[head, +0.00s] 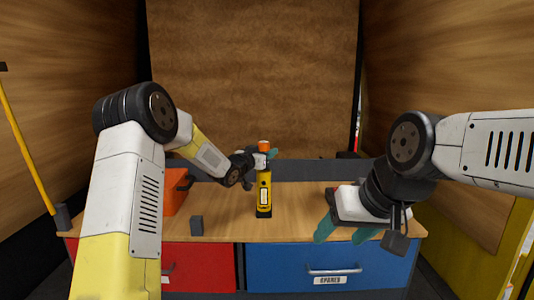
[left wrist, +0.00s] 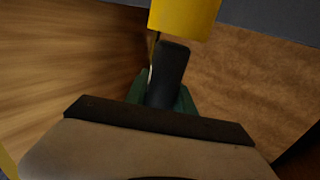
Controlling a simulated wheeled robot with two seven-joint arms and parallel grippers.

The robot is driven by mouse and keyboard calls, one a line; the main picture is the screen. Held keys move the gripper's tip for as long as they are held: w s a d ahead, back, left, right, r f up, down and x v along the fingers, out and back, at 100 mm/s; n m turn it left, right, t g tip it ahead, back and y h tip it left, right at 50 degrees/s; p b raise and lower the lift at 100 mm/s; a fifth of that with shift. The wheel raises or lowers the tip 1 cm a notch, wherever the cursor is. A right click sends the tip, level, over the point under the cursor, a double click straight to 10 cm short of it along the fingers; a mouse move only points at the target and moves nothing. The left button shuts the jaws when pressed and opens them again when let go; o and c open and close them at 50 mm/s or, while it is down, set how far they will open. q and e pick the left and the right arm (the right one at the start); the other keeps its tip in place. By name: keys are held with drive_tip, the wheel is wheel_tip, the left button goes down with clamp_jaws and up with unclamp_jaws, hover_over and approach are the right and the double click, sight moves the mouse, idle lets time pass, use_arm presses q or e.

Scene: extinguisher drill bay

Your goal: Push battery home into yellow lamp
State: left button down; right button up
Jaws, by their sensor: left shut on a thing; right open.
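The yellow lamp (head: 264,192) stands upright on the bench, with dark markings on its front. My left gripper (head: 268,155) is at its top, with an orange-red cap (head: 265,146) just above the fingers. In the left wrist view my left gripper (left wrist: 163,97) is shut on a dark block (left wrist: 171,65), which looks like the battery. The yellow lamp (left wrist: 185,14) is at its far end. I cannot tell how deep the block sits in the lamp. My right gripper (head: 343,234) is open and empty over the bench's front right.
The wooden bench (head: 230,212) has a red drawer (head: 205,264) and a blue drawer (head: 300,262) labelled SPARES. An orange box (head: 174,197) stands behind my left arm. A small grey block (head: 196,225) sits near the front edge.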

use_arm(q)
drive_tip(key=shift+f, duration=2.75)
idle(0.3)
drive_tip(key=shift+r, duration=0.35)
idle(0.4)
drive_tip(key=shift+f, duration=0.25)
drive_tip(key=c, duration=1)
unclamp_jaws()
drive_tip(key=shift+f, duration=0.1)
drive_tip(key=v, duration=0.7)
drive_tip(key=shift+s+a, duration=0.2)
drive_tip(key=shift+s, duration=0.15)
